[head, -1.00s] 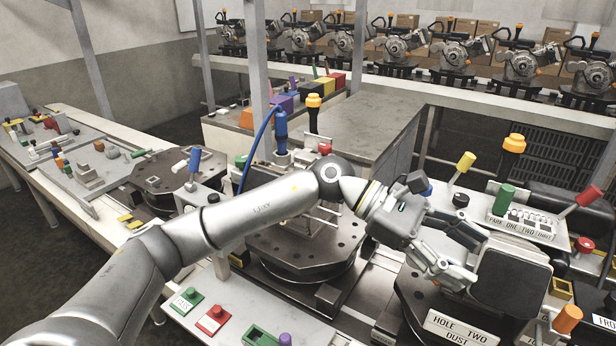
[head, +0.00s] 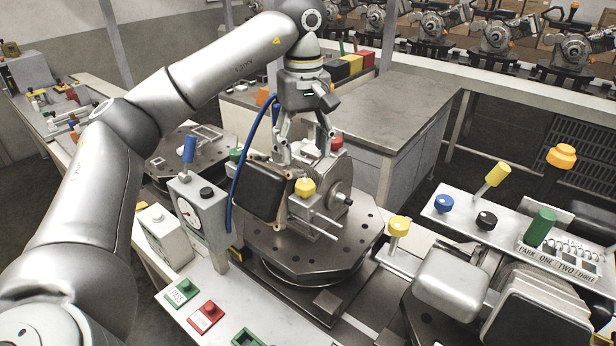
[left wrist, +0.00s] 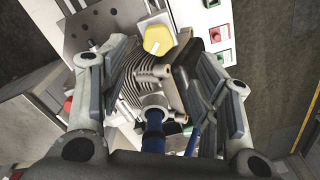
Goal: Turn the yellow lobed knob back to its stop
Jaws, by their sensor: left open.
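A yellow lobed knob (head: 305,186) is on the near side of a grey finned machine (head: 331,185) on a round dark plate. It also shows in the left wrist view (left wrist: 158,39), with a pale line on its face, above and beyond the fingers. My left gripper (head: 303,150) points down over the machine's top, with its fingers apart. The knob is not between them. In the left wrist view a blue handle (left wrist: 153,142) is between the finger bases. Whether the fingers touch the machine, I cannot tell. My right gripper is not in view.
A second yellow knob (head: 399,226) stands on a post to the right. A black panel (head: 265,190) and a blue hose (head: 242,165) are close left of the fingers. A gauge box (head: 197,212) is farther left. Grey rounded housings (head: 452,280) are at lower right.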

